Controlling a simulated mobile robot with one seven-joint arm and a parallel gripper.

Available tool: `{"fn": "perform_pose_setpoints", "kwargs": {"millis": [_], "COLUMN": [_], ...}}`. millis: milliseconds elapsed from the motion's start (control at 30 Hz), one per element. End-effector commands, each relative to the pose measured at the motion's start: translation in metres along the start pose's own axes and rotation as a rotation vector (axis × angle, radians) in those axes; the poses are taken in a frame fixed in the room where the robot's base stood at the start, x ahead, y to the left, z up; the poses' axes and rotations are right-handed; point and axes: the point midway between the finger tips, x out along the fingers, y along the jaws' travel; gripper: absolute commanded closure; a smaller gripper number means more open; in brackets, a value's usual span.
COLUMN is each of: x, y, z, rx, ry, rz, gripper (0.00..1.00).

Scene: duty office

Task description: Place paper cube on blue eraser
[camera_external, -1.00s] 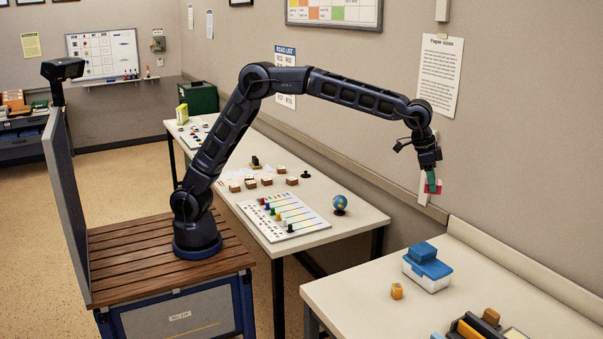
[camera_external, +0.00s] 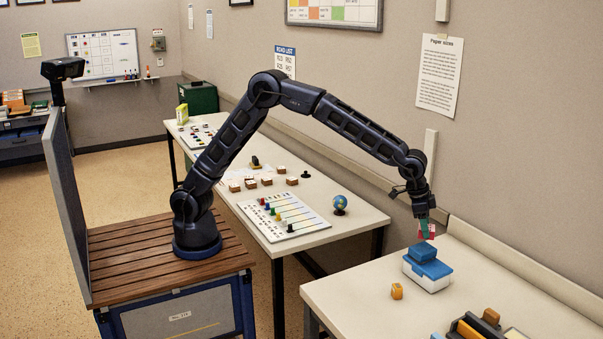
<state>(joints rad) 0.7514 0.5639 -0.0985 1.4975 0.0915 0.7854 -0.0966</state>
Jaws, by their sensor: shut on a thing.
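My gripper (camera_external: 425,229), with teal fingers, is shut on a small red-and-white piece (camera_external: 430,233), apparently the paper cube; the fingers partly hide it. Below it, on the near right table, a small blue block (camera_external: 423,252) lies on a larger block with a blue top and white lower part (camera_external: 430,283). One of these is apparently the blue eraser; I cannot tell which. The held piece is just above or behind the upper blue block. From this angle I cannot tell whether they touch.
A dark holder with orange and brown pieces (camera_external: 478,326) is at the table's front right. The wall (camera_external: 530,130) is close behind the gripper. The table (camera_external: 345,295) is bare left of the orange cube.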

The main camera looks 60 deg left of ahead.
Motion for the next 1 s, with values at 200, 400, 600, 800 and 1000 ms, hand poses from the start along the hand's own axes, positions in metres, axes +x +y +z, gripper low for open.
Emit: {"fn": "perform_pose_setpoints", "kwargs": {"millis": [200,400,600,800,1000], "x": [0.013,0.039,0.043,0.044,0.045], "y": [0.000,0.001,0.000,0.000,0.000], "z": [0.004,0.012,0.013,0.014,0.014], "rx": [0.000,0.001,0.000,0.000,0.000], "ry": [-0.001,-0.001,0.001,0.001,0.001], "rz": [0.000,0.000,0.000,0.000,0.000], "gripper": [0.76,0.76,0.76,0.76,0.32]}}
